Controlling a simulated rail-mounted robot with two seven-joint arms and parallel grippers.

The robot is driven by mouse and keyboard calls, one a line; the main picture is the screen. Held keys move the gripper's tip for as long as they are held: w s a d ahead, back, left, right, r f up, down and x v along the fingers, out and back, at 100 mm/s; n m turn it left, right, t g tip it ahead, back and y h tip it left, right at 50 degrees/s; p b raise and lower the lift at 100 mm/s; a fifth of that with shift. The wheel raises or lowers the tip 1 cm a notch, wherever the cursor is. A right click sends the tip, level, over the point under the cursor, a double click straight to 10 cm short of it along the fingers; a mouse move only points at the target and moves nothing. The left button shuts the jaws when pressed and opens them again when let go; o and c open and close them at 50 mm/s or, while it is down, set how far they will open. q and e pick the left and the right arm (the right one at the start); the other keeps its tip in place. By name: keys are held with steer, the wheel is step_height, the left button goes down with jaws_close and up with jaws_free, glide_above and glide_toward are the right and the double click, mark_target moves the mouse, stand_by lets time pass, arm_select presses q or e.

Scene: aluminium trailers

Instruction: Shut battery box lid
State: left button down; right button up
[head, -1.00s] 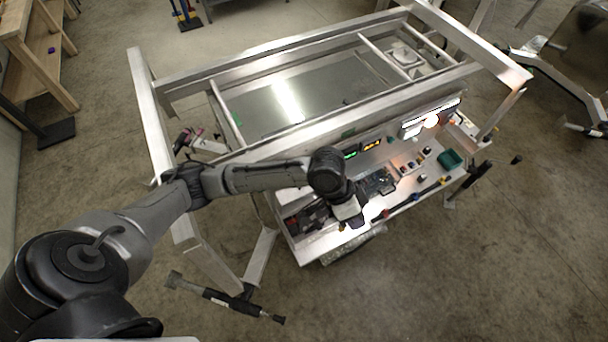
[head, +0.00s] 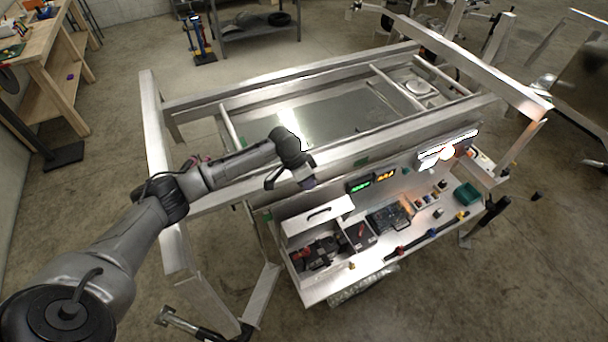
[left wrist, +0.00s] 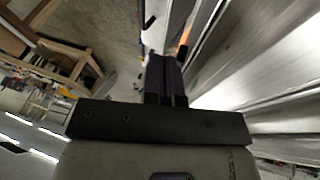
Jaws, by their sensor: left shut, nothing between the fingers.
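The battery box lid (head: 320,213) is a pale metal panel with a dark handle, seen in the head view at the left end of the trailer's side shelf. It stands raised behind the open battery box (head: 318,252), and dark parts with some red show inside the box. My left gripper (head: 308,183) is above and behind the lid, near the trailer's top rail, apart from the lid. Its fingers (left wrist: 166,80) are together and empty in the left wrist view. My right gripper does not show.
The trailer's long rail (head: 350,154) runs close to my left gripper. Lit green and orange displays (head: 372,182) stand right of the lid. The shelf also holds a black device (head: 388,217), small knobs and a green tray (head: 467,194).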

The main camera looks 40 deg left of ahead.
arm_select(q)
steer(key=p, duration=0.2)
glide_above(315, 210)
step_height(315, 210, down, 5)
steer(key=shift+f, duration=0.2)
steer(key=shift+s+d+f, duration=0.2)
steer(key=shift+d+f, duration=0.3)
steer(key=shift+f, duration=0.15)
